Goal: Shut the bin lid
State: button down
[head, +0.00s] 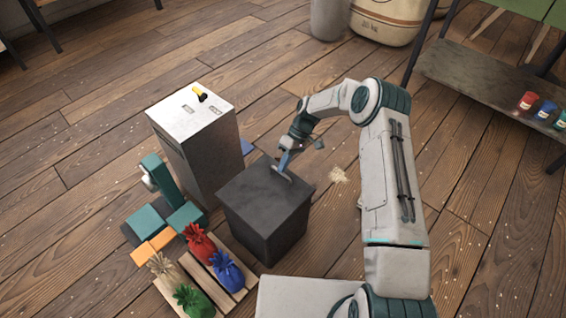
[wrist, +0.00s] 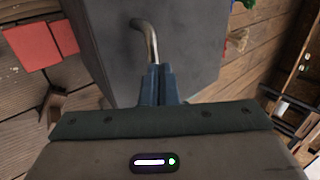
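The bin (head: 262,218) is a dark grey box standing on the wooden floor in the middle of the head view. Its lid (head: 246,190) lies flat across the top, and I see no gap under it. A curved metal handle (wrist: 148,40) stands on the lid in the wrist view. My gripper (head: 284,164) is over the far part of the lid, close to the handle. In the wrist view my gripper's blue fingers (wrist: 159,82) are together at the near end of the handle. I cannot tell whether a bit of the handle is between them.
A tall white-topped cabinet (head: 205,150) stands left of the bin. A wooden pallet (head: 232,284) with several coloured sacks is in front. A teal device (head: 160,180) stands at the left. A shelf (head: 480,85) with jars is at the upper right. Floor behind the bin is mostly clear.

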jog(key=shift+f, duration=0.25)
dwell(0.3)
jog(key=s+a+r+p+v, duration=0.1)
jog(key=p+v, duration=0.3)
jog(key=v, duration=0.9)
jog(key=s+d+r+m+t+h+p, duration=0.1)
jog(key=s+d+r+p, duration=0.2)
jog(key=r, duration=0.8)
jog(key=s+d+r+m+t+h+p, duration=0.1)
jog(key=s+d+r+m+t+p, duration=0.3)
jog(key=r, duration=0.7)
jog(key=s+r+n+g+h+p, duration=0.15)
jog(key=r+p, duration=0.35)
jog(key=r, duration=0.5)
jog(key=s+d+r+m+t+p, duration=0.2)
jog(key=s+r+p, duration=0.4)
jog(key=s+r, duration=0.3)
jog(key=s+d+r+m+t+h+p, duration=0.1)
jog(key=s+d+r+m+t+p, duration=0.2)
jog(key=s+r, duration=0.7)
jog(key=s+d+m+p, duration=0.2)
jog(key=s+d+p, duration=0.2)
jog(key=s, duration=0.1)
jog(key=shift+s+r, duration=0.15)
jog(key=shift+s, duration=0.05)
